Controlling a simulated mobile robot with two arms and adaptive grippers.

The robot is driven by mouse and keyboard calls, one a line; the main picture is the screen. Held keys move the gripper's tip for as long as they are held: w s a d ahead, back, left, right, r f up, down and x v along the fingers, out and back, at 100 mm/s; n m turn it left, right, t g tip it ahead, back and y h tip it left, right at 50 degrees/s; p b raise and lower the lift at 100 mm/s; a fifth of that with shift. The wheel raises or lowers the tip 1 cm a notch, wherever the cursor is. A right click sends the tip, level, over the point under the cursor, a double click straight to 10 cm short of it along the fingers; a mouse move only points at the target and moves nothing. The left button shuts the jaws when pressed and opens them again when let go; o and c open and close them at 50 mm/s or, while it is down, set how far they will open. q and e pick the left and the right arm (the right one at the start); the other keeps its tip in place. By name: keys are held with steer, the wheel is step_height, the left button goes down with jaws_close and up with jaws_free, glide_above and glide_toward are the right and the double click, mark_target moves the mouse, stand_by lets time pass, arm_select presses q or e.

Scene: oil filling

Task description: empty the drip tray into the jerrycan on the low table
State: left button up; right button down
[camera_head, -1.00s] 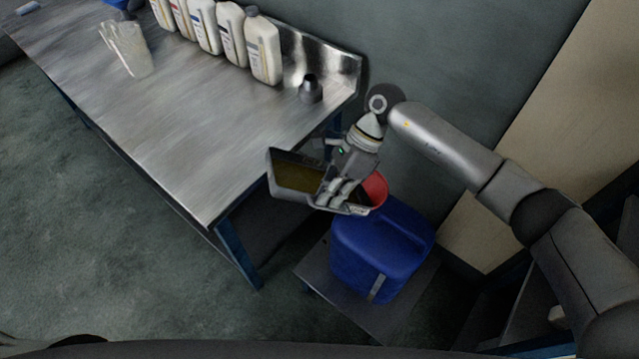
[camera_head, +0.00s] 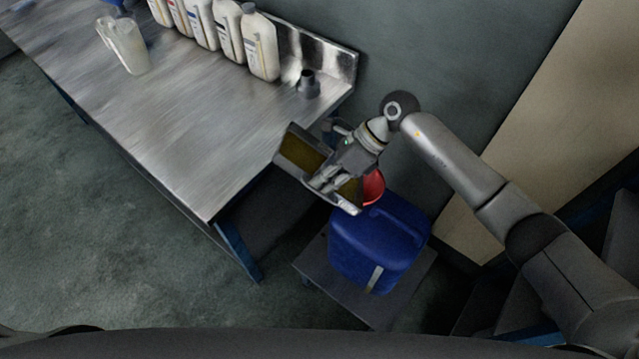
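The drip tray (camera_head: 303,152) is a grey open box with dark yellowish oil showing inside. My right gripper (camera_head: 328,180) is shut on the drip tray and holds it in the air, tilted, its lower right end beside a red funnel. The red funnel (camera_head: 374,187) sits at the top of the blue jerrycan (camera_head: 378,242), partly hidden by the tray and gripper. The jerrycan stands upright on the low table (camera_head: 311,261). I cannot tell whether oil is flowing. My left gripper is not in view.
A steel workbench (camera_head: 190,120) stands at the left, with several white bottles (camera_head: 259,45) along its back, a clear jug (camera_head: 125,45) and a dark cap-like part (camera_head: 308,84). A grey wall (camera_head: 440,60) is behind. Open floor (camera_head: 90,230) lies at the lower left.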

steer(key=shift+w+d+r+y, duration=0.2)
steer(key=shift+d+r+y, duration=0.3)
steer(key=shift+r, duration=0.15)
stand_by(1.0)
steer(key=shift+w+d+r+g+y+b, duration=0.25)
steer(key=shift+d+g+y+b, duration=0.2)
steer(key=shift+b, duration=0.25)
steer(key=shift+w+d+r+y+b, duration=0.25)
steer(key=shift+d+r+y+b, duration=0.2)
steer(key=shift+d+r+b, duration=0.4)
steer(key=shift+w+b, duration=0.1)
steer(key=shift+b, duration=0.3)
stand_by(0.3)
